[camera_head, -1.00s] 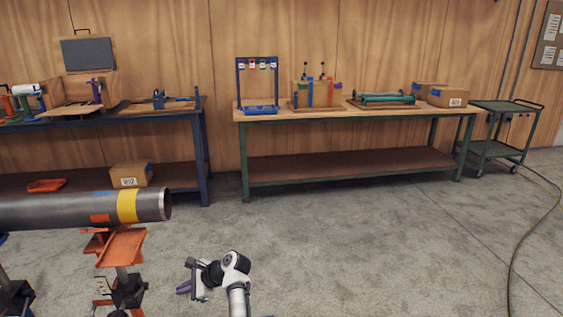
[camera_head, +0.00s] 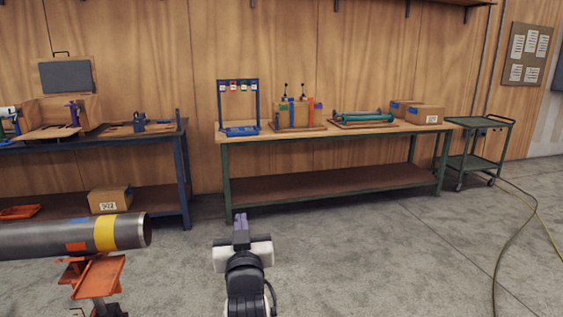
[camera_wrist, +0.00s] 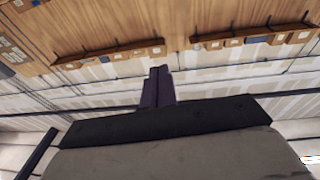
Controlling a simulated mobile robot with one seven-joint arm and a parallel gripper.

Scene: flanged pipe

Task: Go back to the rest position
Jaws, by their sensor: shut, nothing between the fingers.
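My gripper (camera_head: 242,227) is at the bottom centre of the head view, with its purple fingers together and nothing between them. It points away from me, over open floor in front of the green-framed workbench. In the wrist view the shut fingers (camera_wrist: 158,86) also show, against the upper wall and ceiling. The flanged pipe (camera_head: 60,238) lies to the left of my gripper, apart from it. The pipe has a yellow band and an orange patch, and it rests on an orange stand (camera_head: 98,275).
The green-framed workbench (camera_head: 300,139) bears a blue rack (camera_head: 239,108), a box fixture and teal rollers (camera_head: 362,117). A blue-legged bench (camera_head: 183,170) stands at left, a green cart (camera_head: 478,150) at right. A hose (camera_head: 497,265) lies on the right floor. The middle floor is clear.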

